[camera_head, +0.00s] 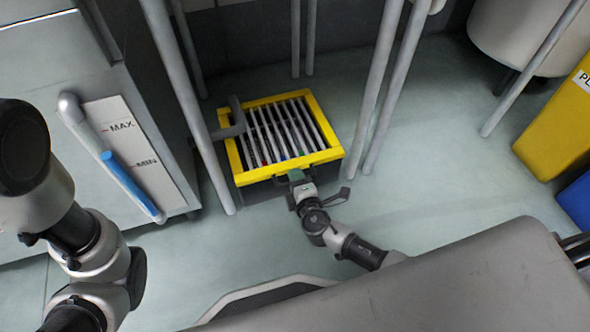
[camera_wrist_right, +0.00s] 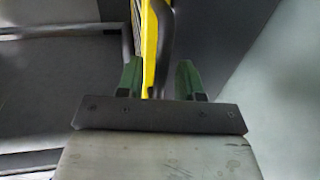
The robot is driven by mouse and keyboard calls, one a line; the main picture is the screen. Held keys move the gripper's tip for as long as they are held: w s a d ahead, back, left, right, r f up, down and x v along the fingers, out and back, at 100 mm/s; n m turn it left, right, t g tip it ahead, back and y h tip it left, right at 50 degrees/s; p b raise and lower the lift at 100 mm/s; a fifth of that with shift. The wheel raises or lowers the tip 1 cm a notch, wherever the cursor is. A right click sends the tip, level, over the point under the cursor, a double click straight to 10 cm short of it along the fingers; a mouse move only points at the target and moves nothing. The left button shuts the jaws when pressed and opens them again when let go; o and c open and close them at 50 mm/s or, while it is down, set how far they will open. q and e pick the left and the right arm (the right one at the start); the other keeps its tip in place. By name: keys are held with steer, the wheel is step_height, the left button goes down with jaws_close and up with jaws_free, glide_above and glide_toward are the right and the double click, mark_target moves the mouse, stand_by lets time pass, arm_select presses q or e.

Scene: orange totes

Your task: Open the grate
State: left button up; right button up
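The grate (camera_head: 239,161) has a yellow frame with grey bars and lies closed over a dark box on the floor in the head view. A dark handle (camera_wrist_right: 166,40) runs along its yellow edge (camera_wrist_right: 149,35) in the right wrist view. My right gripper (camera_head: 293,177) is at the grate's near edge. In the right wrist view, its green fingers (camera_wrist_right: 159,80) stand apart, with the handle and yellow edge between them and a gap visible beside the handle. Whether a finger touches the handle is unclear. My left arm is at the left; its gripper is out of view.
Grey posts (camera_head: 375,90) stand close on both sides of the grate. A grey cabinet (camera_head: 50,75) with a level gauge (camera_head: 135,150) is at the left. Yellow (camera_head: 560,125) and blue bins (camera_head: 578,205) are at the right. The floor between is clear.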

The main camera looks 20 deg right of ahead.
jaws_close()
stand_by(0.4)
